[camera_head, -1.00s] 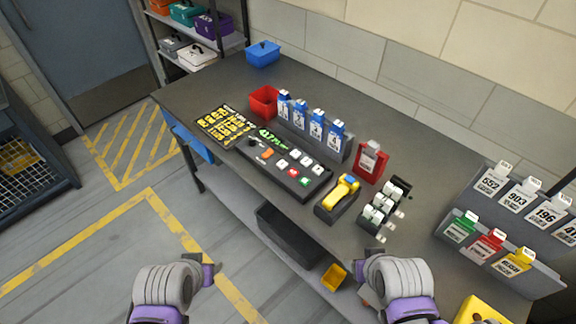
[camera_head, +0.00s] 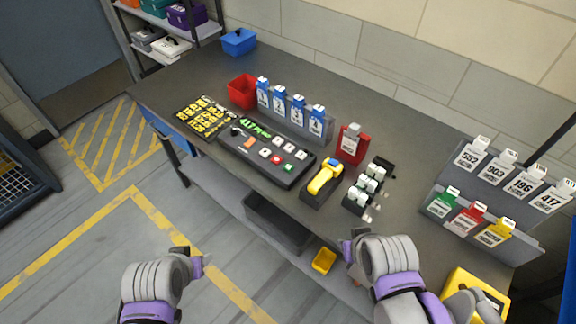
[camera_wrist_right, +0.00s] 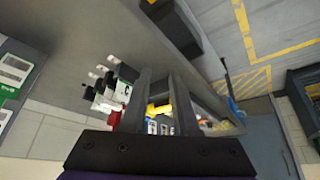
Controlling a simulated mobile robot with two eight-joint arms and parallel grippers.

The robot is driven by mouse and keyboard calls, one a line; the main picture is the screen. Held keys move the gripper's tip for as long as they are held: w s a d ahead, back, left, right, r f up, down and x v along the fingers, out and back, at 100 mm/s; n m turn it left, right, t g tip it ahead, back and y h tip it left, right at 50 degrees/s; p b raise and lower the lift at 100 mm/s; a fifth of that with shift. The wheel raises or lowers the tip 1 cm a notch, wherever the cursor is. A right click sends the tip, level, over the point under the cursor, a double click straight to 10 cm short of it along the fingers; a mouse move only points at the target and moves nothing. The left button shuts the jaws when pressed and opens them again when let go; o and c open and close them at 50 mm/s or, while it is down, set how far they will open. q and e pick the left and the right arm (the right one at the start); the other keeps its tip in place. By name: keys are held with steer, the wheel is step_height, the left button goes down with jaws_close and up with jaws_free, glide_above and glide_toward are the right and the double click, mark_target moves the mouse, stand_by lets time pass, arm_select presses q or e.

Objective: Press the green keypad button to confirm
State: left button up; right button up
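The green button (camera_head: 288,168) is at the front right of the black keypad console (camera_head: 250,156), beside a red button (camera_head: 276,159) and several white ones. A small green display (camera_head: 256,127) on the console seems to read 417. My right gripper (camera_head: 352,247) hangs in front of the table's front edge, right of and apart from the console. In the right wrist view its two fingers (camera_wrist_right: 162,88) are apart with nothing between them. Neither touches the button.
A yellow scanner (camera_head: 325,177) in a black stand is right of the console. Blue numbered tags (camera_head: 298,108), a red bin (camera_head: 243,91) and a red card holder (camera_head: 353,145) stand behind. A tag rack (camera_head: 500,190) and yellow box (camera_head: 478,292) are at right.

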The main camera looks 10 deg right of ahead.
jaws_close()
stand_by(1.4)
